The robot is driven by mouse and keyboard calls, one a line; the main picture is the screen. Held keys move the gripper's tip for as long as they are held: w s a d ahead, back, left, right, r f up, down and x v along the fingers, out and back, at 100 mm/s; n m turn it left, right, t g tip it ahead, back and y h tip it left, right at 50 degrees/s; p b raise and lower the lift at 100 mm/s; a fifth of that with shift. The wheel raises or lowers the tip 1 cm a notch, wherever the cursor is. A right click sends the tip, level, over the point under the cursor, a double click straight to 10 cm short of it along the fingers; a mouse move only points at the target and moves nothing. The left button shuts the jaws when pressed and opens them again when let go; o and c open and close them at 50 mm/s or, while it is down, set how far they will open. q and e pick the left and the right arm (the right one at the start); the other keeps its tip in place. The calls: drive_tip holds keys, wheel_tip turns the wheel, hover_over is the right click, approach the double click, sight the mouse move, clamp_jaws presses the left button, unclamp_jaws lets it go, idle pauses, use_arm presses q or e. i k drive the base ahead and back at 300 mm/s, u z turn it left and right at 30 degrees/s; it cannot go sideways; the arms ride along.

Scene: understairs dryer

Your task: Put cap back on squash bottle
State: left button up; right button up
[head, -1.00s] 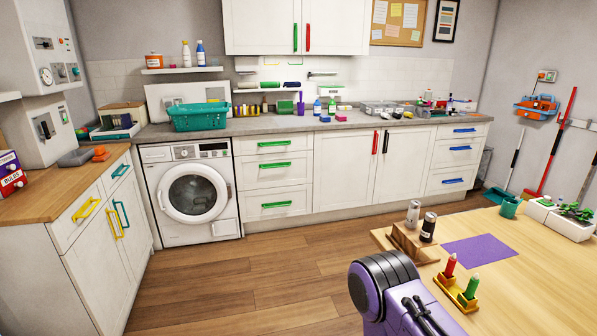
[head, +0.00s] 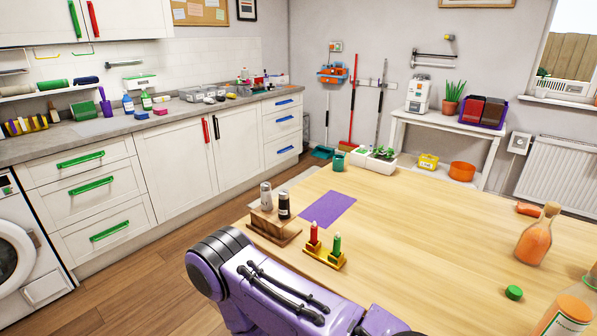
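An orange squash bottle (head: 537,236) stands upright on the wooden table at the right; its top looks tan, and I cannot tell if that is a cap. A green cap (head: 514,292) lies on the table in front of it, apart from it. A purple arm link of mine crosses the bottom of the view. Neither gripper is in view.
On the table (head: 420,235) are a wooden block with two shakers (head: 272,226), a purple mat (head: 327,209), a yellow stand with red and green items (head: 324,257), and an orange-red block (head: 528,209). The table's middle is clear.

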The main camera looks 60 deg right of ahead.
sight(573, 308)
drive_tip(key=z, duration=3.7)
